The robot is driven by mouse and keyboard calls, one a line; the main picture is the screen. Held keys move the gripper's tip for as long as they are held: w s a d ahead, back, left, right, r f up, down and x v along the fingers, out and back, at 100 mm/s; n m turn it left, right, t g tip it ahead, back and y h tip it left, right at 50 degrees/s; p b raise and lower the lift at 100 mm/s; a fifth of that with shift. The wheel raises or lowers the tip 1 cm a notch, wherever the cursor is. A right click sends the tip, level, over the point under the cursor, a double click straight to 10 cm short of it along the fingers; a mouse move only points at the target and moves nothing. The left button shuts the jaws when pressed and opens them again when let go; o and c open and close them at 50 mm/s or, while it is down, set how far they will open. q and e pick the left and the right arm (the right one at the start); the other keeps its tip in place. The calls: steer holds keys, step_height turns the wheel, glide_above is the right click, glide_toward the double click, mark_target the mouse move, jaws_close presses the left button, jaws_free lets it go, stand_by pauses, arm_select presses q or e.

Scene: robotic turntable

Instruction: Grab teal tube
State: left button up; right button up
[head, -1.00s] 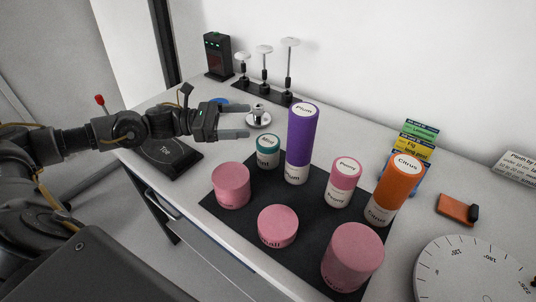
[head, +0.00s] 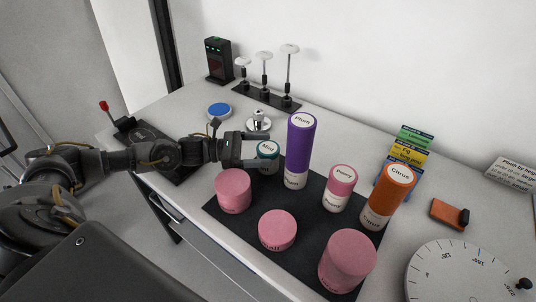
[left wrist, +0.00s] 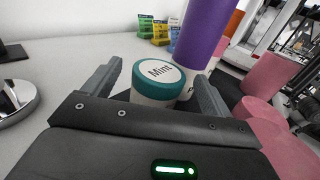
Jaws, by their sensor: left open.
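The teal tube (head: 266,151) is short, with a white "Mint" label on its teal cap and a pale lower body. It stands upright at the back left of the dark mat (head: 307,225). In the left wrist view the teal tube (left wrist: 156,82) sits between the two fingers. My left gripper (head: 262,149) is open around it, with a finger on either side; no firm contact shows. In the head view the gripper hides part of the tube. My right gripper is not in view.
A tall purple tube (head: 299,150) stands close beside the teal one. A pink cylinder (head: 233,190) is just in front. A pink-capped tube (head: 339,187) and an orange tube (head: 388,196) stand farther right. A chrome stand (head: 258,120) is behind.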

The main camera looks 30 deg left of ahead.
arm_select(q)
steer(key=shift+x, duration=1.25)
steer(key=shift+a, duration=0.1)
steer(key=c, duration=1.2)
steer(key=shift+o, duration=0.2)
steer(key=shift+r, duration=0.1)
step_height(320, 180, up, 9)
steer(key=shift+b, duration=1.1)
steer(key=shift+r, duration=0.4)
